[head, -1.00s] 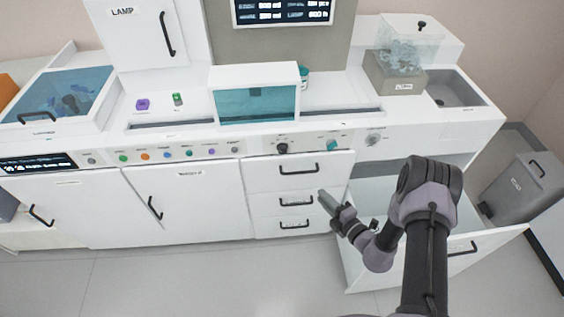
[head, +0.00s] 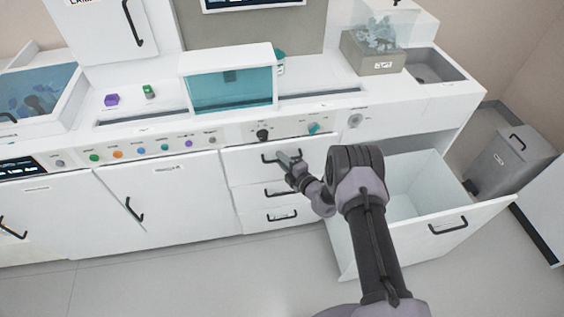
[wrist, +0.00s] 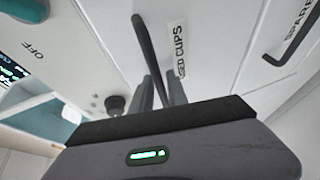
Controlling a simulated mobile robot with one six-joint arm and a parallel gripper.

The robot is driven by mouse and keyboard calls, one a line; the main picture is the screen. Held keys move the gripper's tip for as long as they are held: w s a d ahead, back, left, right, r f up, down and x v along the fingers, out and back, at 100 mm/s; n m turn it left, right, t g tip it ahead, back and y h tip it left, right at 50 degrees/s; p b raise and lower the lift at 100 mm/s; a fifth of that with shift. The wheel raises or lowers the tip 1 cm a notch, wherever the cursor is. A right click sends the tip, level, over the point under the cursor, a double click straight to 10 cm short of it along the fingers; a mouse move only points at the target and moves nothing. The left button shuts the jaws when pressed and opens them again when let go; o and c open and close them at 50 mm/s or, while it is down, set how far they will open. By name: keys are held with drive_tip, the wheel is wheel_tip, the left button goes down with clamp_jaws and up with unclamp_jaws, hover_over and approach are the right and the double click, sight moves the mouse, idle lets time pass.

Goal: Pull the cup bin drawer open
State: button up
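The cup bin drawer (head: 246,166) is the top white drawer under the knob panel. Its front looks shut or nearly shut. In the wrist view its label (wrist: 180,50) reads partly as "SED CUPS". Its dark bar handle (head: 268,158) also shows in the wrist view (wrist: 143,38), running down toward my fingers. My gripper (head: 289,156) is at this handle, over its right part in the head view. In the wrist view the gripper (wrist: 160,90) has its two fingers on either side of the handle's lower end. Whether they press on it is hard to see.
Two shut drawers with handles (head: 282,217) lie below. A large open drawer (head: 400,207) juts out at the right, beside my arm. A grey bin (head: 512,160) stands beyond it. The floor (head: 170,285) in front of the left cabinets is clear.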

clamp_jaws()
idle(1.4)
